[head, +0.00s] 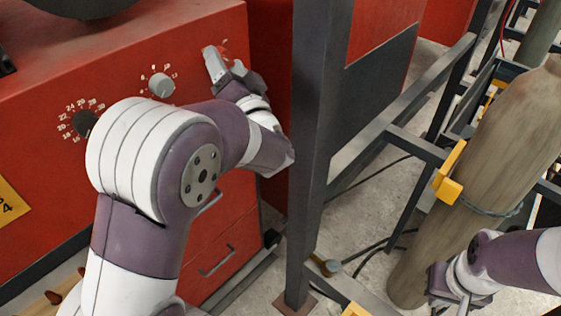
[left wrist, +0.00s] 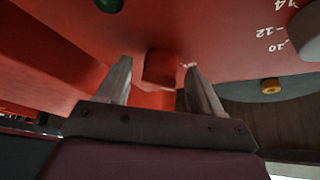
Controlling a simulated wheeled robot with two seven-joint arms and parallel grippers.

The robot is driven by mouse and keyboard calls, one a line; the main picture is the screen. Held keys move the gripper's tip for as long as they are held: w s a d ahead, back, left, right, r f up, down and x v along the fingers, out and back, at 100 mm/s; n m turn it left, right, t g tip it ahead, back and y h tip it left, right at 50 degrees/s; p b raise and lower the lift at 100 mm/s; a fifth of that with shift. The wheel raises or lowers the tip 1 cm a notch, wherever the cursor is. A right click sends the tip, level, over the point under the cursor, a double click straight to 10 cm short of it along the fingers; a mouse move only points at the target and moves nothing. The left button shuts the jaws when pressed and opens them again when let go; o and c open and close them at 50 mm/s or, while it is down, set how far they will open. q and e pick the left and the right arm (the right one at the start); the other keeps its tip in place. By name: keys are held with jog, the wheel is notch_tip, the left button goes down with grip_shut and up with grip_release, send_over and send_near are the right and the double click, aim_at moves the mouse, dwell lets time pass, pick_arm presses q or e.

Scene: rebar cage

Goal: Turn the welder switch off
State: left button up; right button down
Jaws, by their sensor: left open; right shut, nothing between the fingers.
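The welder (head: 225,190) is a red cabinet at the left of the head view, with dials on its front. Its red switch (left wrist: 161,68) stands out from the panel in the left wrist view, between my left gripper's fingers. In the head view the red switch (head: 224,50) is mostly hidden behind the gripper. My left gripper (head: 217,64) is open at the panel's upper right. Its two fingers lie on either side of the switch; I cannot tell whether they touch it. My right gripper (head: 456,300) is shut and empty at the lower right, far from the welder.
A grey knob (head: 161,85) and a black knob (head: 85,123) with number scales sit left of the switch. A dark upright post (head: 318,130) stands close to the right. A tall gas cylinder (head: 500,170) stands in a frame further right. Cables lie on the floor.

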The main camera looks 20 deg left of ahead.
pick_arm(q)
jog(key=r+m+p, duration=0.1)
jog(key=p, duration=0.1)
jog(key=m+h+p, duration=0.1)
jog(key=m+p, duration=0.1)
jog(key=shift+s+r+h, duration=0.1)
jog(key=shift+r+h, duration=0.2)
jog(key=shift+r, duration=0.1)
pick_arm(e)
notch_tip(320, 180, up, 6)
jog(key=r, duration=0.1)
pick_arm(q)
jog(key=f+b+v, duration=0.2)
jog(key=b+v, duration=0.4)
jog(key=v, duration=0.8)
jog(key=w+d+f+m+h, duration=0.1)
jog(key=w+d+f+h, duration=0.15)
jog(key=f+h, duration=0.25)
jog(key=w+d+f+m+h, duration=0.1)
jog(key=w+d+f+h, duration=0.1)
jog(key=w+f+h, duration=0.3)
jog(key=s+d+f+n+g+h+b, duration=0.1)
jog(key=s+f+g+h, duration=0.3)
jog(key=s+f+g, duration=0.5)
notch_tip(320, 180, down, 4)
jog(key=shift+s+d+r+n+h+b, duration=0.1)
jog(key=shift+s+d+n+h+b, duration=0.25)
jog(key=shift+n, duration=0.45)
pick_arm(e)
notch_tip(320, 180, down, 9)
